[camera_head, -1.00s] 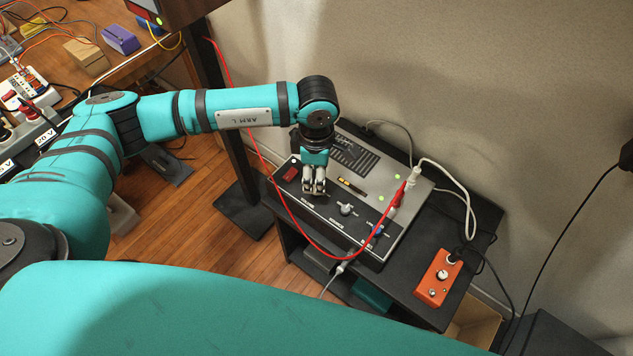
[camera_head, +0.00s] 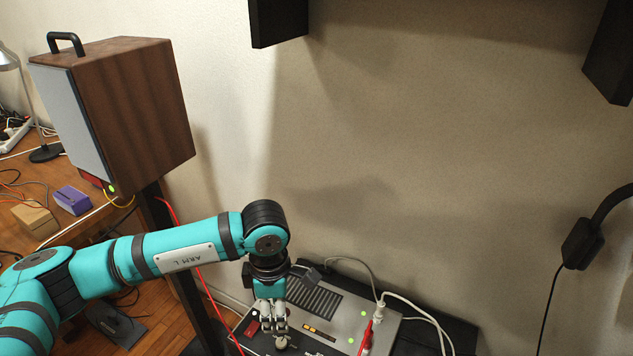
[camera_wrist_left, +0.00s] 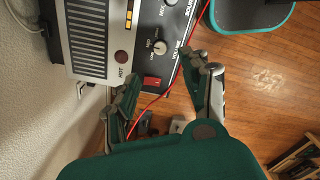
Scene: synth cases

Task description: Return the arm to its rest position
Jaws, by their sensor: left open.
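My left arm (camera_head: 190,257), teal with black joints and a white "ARM L" plate, comes in from the left and bends down at a black joint. My left gripper (camera_head: 272,324) hangs over the left part of a grey and black console (camera_head: 345,301), close to its red switch and a knob. In the left wrist view the two fingers (camera_wrist_left: 168,76) are spread apart with nothing between them. The red switch (camera_wrist_left: 152,82) and the volume knob (camera_wrist_left: 159,46) show beyond them. I cannot tell whether the fingertips touch the console. My right gripper is out of view.
A red cable (camera_head: 206,283) runs down past a dark post beside the arm. Dark boxes hang on the wall. Open wall lies above the console.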

